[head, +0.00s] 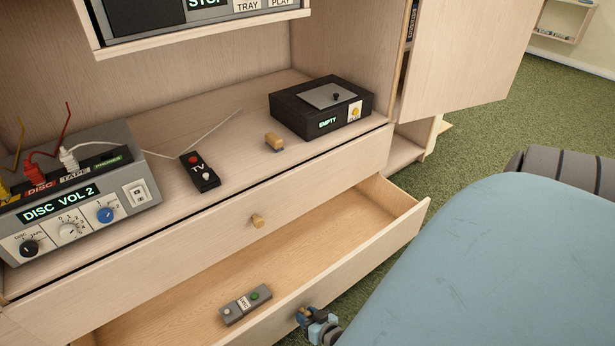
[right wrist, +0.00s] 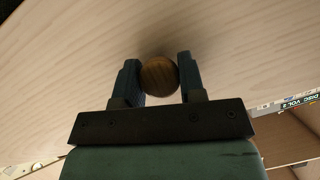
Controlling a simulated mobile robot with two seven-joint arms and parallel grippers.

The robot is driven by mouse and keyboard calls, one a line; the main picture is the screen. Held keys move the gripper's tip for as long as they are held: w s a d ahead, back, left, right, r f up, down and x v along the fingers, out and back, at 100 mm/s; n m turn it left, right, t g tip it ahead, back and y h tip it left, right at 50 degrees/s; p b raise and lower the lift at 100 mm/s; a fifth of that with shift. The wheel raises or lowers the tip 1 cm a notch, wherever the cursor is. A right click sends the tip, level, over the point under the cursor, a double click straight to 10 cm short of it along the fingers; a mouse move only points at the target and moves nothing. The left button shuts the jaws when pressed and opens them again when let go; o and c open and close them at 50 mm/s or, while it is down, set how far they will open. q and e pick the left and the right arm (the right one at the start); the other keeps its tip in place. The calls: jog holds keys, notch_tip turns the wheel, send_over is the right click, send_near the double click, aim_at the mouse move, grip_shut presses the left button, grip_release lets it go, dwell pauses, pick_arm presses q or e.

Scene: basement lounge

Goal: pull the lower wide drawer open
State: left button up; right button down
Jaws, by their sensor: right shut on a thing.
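The lower wide drawer (head: 395,240) stands pulled out from the cabinet in the head view, its pale wooden interior showing. My right gripper (head: 306,314) is at the drawer's front, at the lower middle of the head view. In the right wrist view its two dark fingers (right wrist: 159,80) are shut on the round brown wooden knob (right wrist: 158,76) of the drawer front. My left gripper is not in view.
The upper drawer (head: 215,240) with its round knob (head: 257,221) is shut. On the cabinet top are a grey amplifier (head: 140,195), a TV remote (head: 200,172), a wooden-topped small item (head: 274,141) and a black box (head: 290,112). A cabinet door (head: 470,60) stands open at the right.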

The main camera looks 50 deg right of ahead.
aim_at(299, 298)
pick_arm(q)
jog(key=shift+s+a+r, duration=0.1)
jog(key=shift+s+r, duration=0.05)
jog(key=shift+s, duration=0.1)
pick_arm(e)
jog(key=shift+s+a, duration=0.1)
jog(key=shift+s, duration=0.15)
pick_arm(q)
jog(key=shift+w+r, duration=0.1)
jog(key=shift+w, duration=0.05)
pick_arm(e)
jog(key=c, duration=0.7)
grip_release()
